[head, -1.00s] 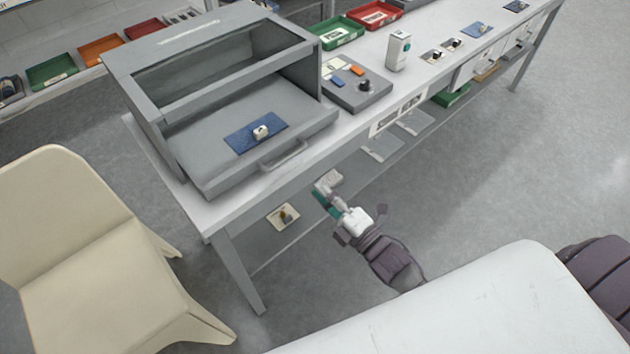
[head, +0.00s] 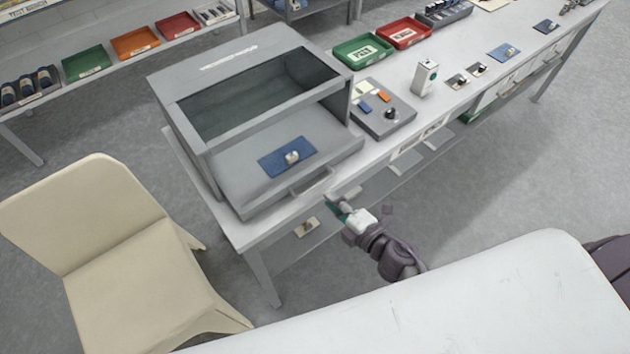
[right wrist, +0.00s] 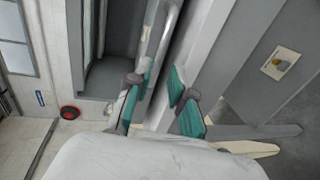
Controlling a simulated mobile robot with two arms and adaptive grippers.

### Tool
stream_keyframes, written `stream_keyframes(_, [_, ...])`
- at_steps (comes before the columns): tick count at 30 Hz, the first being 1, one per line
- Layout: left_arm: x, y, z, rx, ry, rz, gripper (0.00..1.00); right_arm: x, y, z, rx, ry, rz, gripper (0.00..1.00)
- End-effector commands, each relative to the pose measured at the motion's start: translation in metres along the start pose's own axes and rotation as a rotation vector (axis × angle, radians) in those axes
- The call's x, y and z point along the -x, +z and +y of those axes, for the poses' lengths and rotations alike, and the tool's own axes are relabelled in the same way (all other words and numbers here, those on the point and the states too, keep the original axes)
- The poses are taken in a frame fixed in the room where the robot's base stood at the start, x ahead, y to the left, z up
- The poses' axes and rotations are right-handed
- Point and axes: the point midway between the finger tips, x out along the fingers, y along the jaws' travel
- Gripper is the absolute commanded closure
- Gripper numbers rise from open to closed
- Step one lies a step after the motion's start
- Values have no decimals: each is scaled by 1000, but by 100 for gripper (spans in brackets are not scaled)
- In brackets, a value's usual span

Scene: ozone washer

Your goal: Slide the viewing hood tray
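The grey viewing hood (head: 228,66) stands on the bench with a dark window. Its tray (head: 233,192) sticks out at the front and carries a blue mat (head: 272,164) with a small pale part (head: 292,157) on it. The tray's bar handle (head: 312,182) is on its front face. My right gripper (head: 341,200) is just right of and below the handle in the head view. In the right wrist view its teal-padded fingers (right wrist: 163,76) are apart, with the handle (right wrist: 168,32) near the left fingertip. Contact cannot be told. My left gripper is not in view.
Right of the hood are a control box (head: 385,117), a white bottle-like box (head: 425,78), and green (head: 364,52) and red (head: 404,32) trays. A beige chair (head: 105,225) stands at the front left.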

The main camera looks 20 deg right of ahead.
Motion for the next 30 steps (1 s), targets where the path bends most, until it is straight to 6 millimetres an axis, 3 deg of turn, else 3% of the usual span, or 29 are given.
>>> stream_keyframes(6, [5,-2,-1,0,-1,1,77,-46,0,2,-1,2,-1,77])
stream_keyframes(12, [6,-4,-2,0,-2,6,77,-70,0,0,-1,1,0,77])
stream_keyframes(24, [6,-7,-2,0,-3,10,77,-76,0,0,-1,0,0,77])
stream_keyframes(28, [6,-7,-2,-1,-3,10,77,-76,0,0,-1,0,0,99])
stream_keyframes(30, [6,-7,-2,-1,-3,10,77,-76,0,0,0,0,0,100])
